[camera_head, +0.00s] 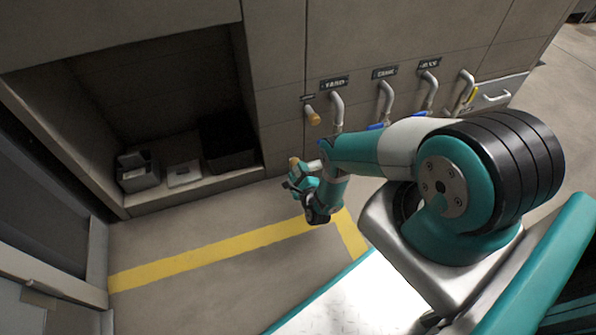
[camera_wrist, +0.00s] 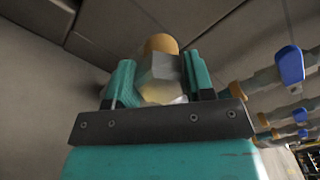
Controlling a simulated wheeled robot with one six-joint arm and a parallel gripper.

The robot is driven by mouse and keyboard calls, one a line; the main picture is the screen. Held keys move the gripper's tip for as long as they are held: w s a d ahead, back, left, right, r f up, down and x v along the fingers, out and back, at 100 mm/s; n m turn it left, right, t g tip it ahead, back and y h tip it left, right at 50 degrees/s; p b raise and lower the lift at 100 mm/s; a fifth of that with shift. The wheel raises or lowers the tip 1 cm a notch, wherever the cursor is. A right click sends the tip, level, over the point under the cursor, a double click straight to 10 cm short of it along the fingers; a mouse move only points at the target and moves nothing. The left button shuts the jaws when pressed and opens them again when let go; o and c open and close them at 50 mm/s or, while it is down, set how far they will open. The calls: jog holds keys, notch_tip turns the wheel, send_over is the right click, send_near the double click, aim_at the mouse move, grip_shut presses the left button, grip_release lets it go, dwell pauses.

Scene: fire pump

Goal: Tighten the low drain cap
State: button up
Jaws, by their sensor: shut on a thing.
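The low drain cap is a brass-coloured round piece with a pale hexagonal front (camera_wrist: 160,80), in the middle of the wrist view. In the head view its brass-coloured end (camera_head: 294,161) shows low by the wall, beside a short pale pipe. My gripper (camera_wrist: 160,70) has one teal finger on each side of the hexagonal part and is shut on it. In the head view my gripper (camera_head: 297,180) is low, just above the floor and partly hidden by its own wrist. How the cap sits on its pipe cannot be seen.
Several grey pipes (camera_head: 386,100) with blue handles stick out of the wall under labels. Another orange-capped stub (camera_head: 313,117) is above my gripper. An open recess (camera_head: 180,130) with small boxes is at left. The floor with a yellow line (camera_head: 220,250) is clear.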

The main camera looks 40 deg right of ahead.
dwell(0.4)
jog(key=o, duration=0.9)
